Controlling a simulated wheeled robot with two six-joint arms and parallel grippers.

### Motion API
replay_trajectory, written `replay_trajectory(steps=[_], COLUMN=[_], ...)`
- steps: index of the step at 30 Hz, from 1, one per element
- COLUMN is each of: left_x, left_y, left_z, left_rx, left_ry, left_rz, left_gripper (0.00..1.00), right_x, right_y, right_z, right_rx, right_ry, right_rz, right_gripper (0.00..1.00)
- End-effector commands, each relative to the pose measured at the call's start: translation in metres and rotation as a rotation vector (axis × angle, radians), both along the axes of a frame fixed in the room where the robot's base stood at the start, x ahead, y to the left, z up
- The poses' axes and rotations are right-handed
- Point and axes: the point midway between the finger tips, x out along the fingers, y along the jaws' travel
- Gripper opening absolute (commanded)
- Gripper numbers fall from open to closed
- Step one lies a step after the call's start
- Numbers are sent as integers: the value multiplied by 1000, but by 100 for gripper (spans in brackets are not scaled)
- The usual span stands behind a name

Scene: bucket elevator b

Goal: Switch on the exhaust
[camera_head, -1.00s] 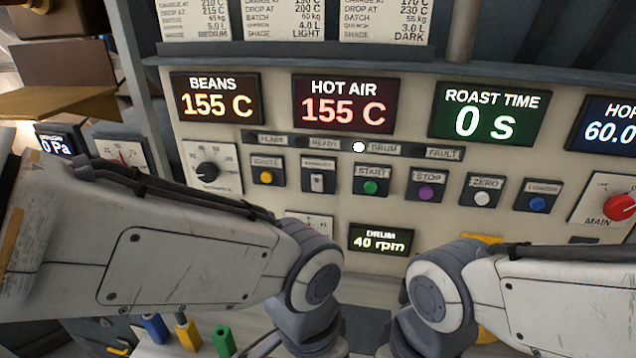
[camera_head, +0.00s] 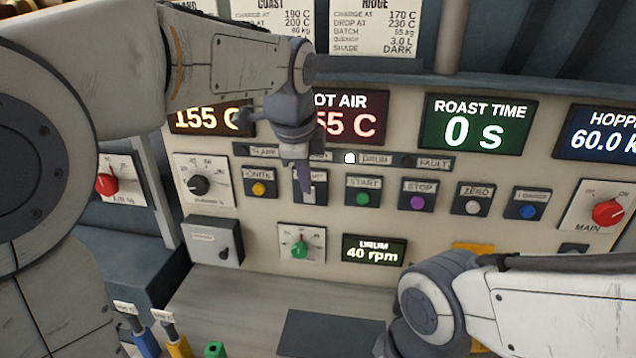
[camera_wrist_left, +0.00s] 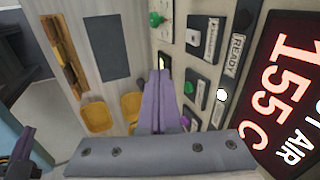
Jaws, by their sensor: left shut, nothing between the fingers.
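The exhaust switch (camera_head: 320,190) is on a dark plate in the button row, between the ignite and start buttons. In the head view my left gripper (camera_head: 304,182) is in front of it and hides part of it. The switch also shows in the left wrist view (camera_wrist_left: 193,37), with a pale rocker beside its label. My left gripper's purple fingers (camera_wrist_left: 159,78) are together and empty. I cannot tell whether they touch the panel. My right arm shows at the lower right of the head view, but its gripper is out of view.
The yellow ignite button (camera_head: 259,188) and green start button (camera_head: 363,198) flank the switch. A green knob (camera_head: 300,247) and the drum display (camera_head: 374,250) sit below. The white ready lamp (camera_head: 350,158) is above. A grey counter (camera_head: 230,300) lies under the panel.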

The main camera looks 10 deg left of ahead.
Motion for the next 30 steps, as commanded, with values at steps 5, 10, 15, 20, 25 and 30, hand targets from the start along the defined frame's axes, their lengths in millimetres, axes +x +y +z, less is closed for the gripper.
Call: replay_trajectory(steps=[5, 10, 15, 20, 25, 30], left_x=[12, 12, 13, 19, 32, 48], left_y=[10, 10, 10, 10, 10, 11], left_z=[10, 10, 9, -4, -34, -68], left_rx=[36, 38, 37, 37, 37, 38], left_ry=[-22, -23, -22, -18, -15, -14], left_rz=[-40, -44, -43, -43, -42, -42], left_gripper=[0, 0, 0, 0, 0, 0], right_x=[0, 0, 0, 0, 0, 0], right_y=[0, 0, 0, 0, 0, 0], right_z=[0, 0, 0, 4, 10, 18], right_rx=[0, 0, 0, 0, 0, 0], right_ry=[0, 0, 0, 0, 0, 0], right_rz=[0, 0, 0, 0, 0, -1], right_gripper=[0, 0, 0, 0, 0, 0])
